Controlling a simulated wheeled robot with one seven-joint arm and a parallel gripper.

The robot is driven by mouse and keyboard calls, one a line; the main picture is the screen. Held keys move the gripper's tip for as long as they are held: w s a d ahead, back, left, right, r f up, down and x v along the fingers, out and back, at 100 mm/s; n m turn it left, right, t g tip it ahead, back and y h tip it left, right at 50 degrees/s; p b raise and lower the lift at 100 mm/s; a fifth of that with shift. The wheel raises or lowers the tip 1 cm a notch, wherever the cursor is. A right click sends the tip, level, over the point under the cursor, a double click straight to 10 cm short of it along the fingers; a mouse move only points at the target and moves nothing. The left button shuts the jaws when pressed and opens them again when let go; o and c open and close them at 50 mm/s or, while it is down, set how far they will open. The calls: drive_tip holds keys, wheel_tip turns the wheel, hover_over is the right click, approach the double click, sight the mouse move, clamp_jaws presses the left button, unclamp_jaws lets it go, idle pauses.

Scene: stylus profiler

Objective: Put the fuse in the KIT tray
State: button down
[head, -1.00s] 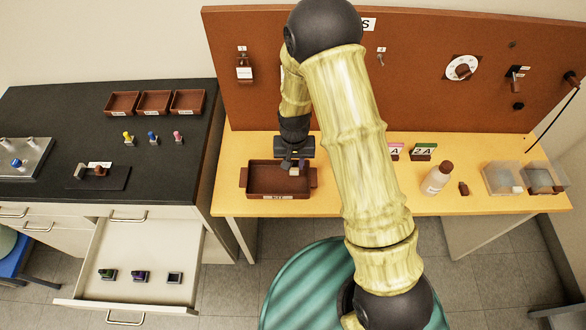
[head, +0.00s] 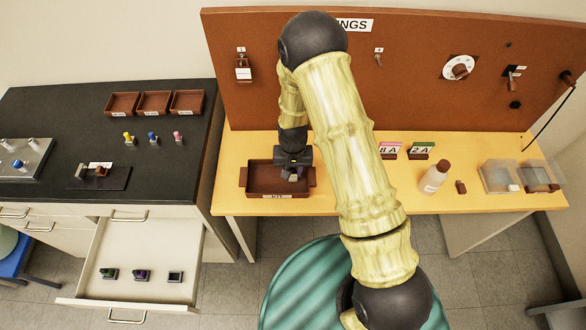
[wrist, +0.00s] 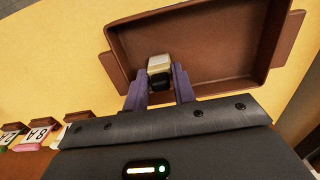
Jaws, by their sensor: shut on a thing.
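The KIT tray (head: 262,182) is a shallow brown open box with side handles, on the yellow bench below the board; it also fills the upper right of the wrist view (wrist: 225,40). My gripper (head: 293,174) is over the right part of the tray. In the wrist view its two purple-grey fingers (wrist: 159,76) are shut on the fuse (wrist: 159,62), a small pale piece with a dark end. The fuse shows against the tray's inside, near one wall. I cannot tell whether it touches the tray floor.
A bottle (head: 434,178), two label holders marked 8 A (head: 389,150) and 2 A (head: 421,150), and clear boxes (head: 500,178) stand to the right. The upright brown board (head: 420,90) rises behind. An open drawer (head: 140,250) is at the lower left.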

sight(293, 169)
drive_tip(key=shift+f, duration=0.15)
drive_tip(key=c, duration=1.1)
unclamp_jaws()
drive_tip(key=shift+c, duration=0.2)
drive_tip(key=shift+w+r, duration=0.15)
drive_tip(key=shift+r, duration=0.45)
wheel_tip(293, 169, up, 11)
drive_tip(key=b, duration=0.2)
drive_tip(key=shift+s+b, duration=0.2)
drive_tip(key=shift+b, duration=0.1)
drive_tip(key=shift+r, duration=0.1)
